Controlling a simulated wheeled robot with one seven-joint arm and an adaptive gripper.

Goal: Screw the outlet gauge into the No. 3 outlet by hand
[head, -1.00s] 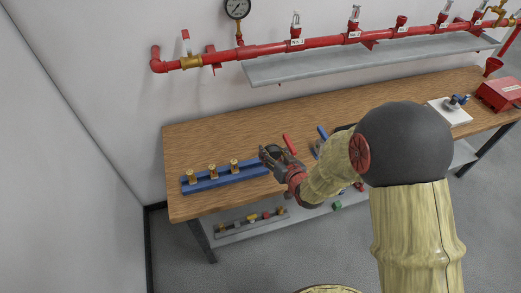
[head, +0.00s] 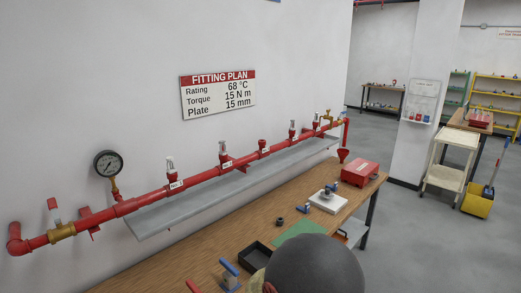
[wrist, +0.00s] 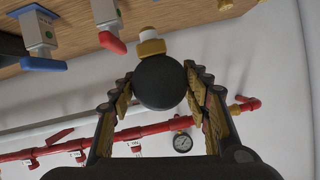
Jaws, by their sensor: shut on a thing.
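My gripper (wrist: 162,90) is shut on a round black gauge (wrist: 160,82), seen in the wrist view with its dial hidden. A brass hex fitting (wrist: 151,48) with a pale end sticks out of it, towards the top of the picture. The red pipe (head: 140,204) runs along the wall with several labelled outlets. The third outlet (head: 262,145) from the left is a bare red fitting without a sprinkler head; its label is too small to read. The gauge is well apart from the pipe.
A grey shelf (head: 160,225) lies under the pipe above the wooden bench (head: 205,262). A pressure gauge (head: 108,164) stands on the pipe's left. A black tray (head: 257,256), green mat (head: 297,232), white plate (head: 327,203) and red box (head: 360,173) occupy the bench.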

